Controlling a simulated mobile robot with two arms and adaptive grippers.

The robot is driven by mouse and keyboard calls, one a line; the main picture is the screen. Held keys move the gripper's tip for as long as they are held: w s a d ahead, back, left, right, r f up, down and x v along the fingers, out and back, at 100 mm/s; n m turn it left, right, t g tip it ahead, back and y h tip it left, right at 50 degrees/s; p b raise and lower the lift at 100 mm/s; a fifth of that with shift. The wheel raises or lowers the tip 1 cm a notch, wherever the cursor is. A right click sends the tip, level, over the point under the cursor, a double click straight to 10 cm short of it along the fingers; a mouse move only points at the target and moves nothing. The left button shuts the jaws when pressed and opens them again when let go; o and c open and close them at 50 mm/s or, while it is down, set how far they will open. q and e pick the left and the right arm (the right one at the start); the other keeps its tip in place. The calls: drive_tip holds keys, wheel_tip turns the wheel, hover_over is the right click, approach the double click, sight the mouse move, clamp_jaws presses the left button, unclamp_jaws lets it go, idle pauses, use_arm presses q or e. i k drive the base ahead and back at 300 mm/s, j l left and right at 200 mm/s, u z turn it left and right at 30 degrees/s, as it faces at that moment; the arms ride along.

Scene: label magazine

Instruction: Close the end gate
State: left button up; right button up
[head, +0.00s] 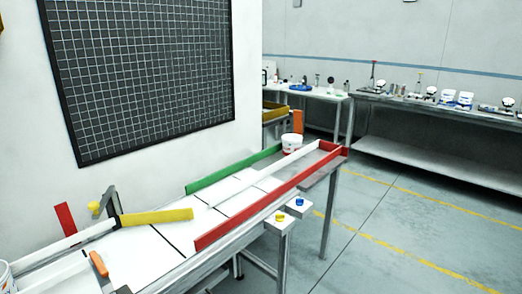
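A long white table (150,250) runs from the lower left to the middle. A yellow bar (158,216) stands on edge across part of it, its left end beside a grey upright post (112,201). A red rail (265,207) runs along the near side and a green rail (230,170) along the far side. A short red end piece (331,148) is at the far end. I cannot tell for sure which piece is the end gate. Neither of my grippers is in view.
A white tub (291,143) stands near the table's far end. A small stand with yellow (280,217) and blue (299,202) buttons is at the near side. An orange piece (98,264) is at lower left. The floor at right is clear.

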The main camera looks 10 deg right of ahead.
sight(298, 115)
drive_tip(key=i+l+z, duration=0.25)
drive_tip(key=z, duration=0.15)
drive_tip(key=i+l+z, duration=0.15)
drive_tip(key=i+z, duration=0.6)
drive_tip(key=i+j+z, duration=0.1)
drive_tip(key=i+z, duration=0.3)
drive_tip(key=i, duration=2.45)
drive_tip(key=i+u, duration=0.25)
drive_tip(key=i, duration=0.25)
drive_tip(key=i+l+u, duration=0.1)
drive_tip(key=i+u, duration=0.15)
drive_tip(key=i, duration=0.2)
drive_tip(key=i+l+u, duration=0.25)
drive_tip(key=i, duration=0.25)
drive_tip(key=i+l+u, duration=0.3)
drive_tip(key=i, duration=0.15)
drive_tip(key=j, duration=0.05)
